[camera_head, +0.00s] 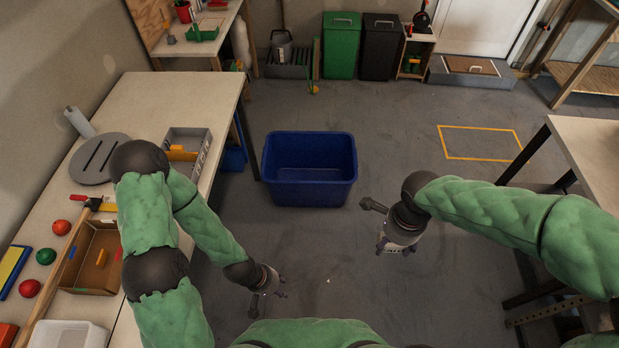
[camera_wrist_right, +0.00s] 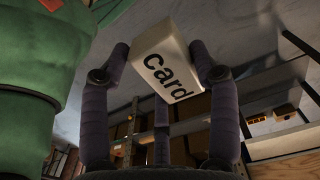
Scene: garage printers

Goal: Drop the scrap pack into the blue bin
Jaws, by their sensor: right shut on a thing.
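The blue bin (camera_head: 309,193) stands on the floor ahead of me, open at the top, and looks empty. My right gripper (camera_head: 396,247) is to the right of the bin and nearer to me, apart from it. In the right wrist view my right gripper (camera_wrist_right: 165,70) is shut on a pale pack with the word "Card" (camera_wrist_right: 160,72), held tilted between its fingers. In the head view the pack is mostly hidden by the gripper. My left gripper (camera_head: 268,293) is low, left of centre, beside the workbench; its fingers are too small to judge.
A long workbench (camera_head: 130,90) on the left holds a grey tray (camera_head: 188,138), a cardboard box (camera_head: 92,258) and coloured balls. A table (camera_head: 590,140) stands on the right. Green (camera_head: 341,45) and black (camera_head: 380,47) bins stand at the back. The floor around the blue bin is mostly clear.

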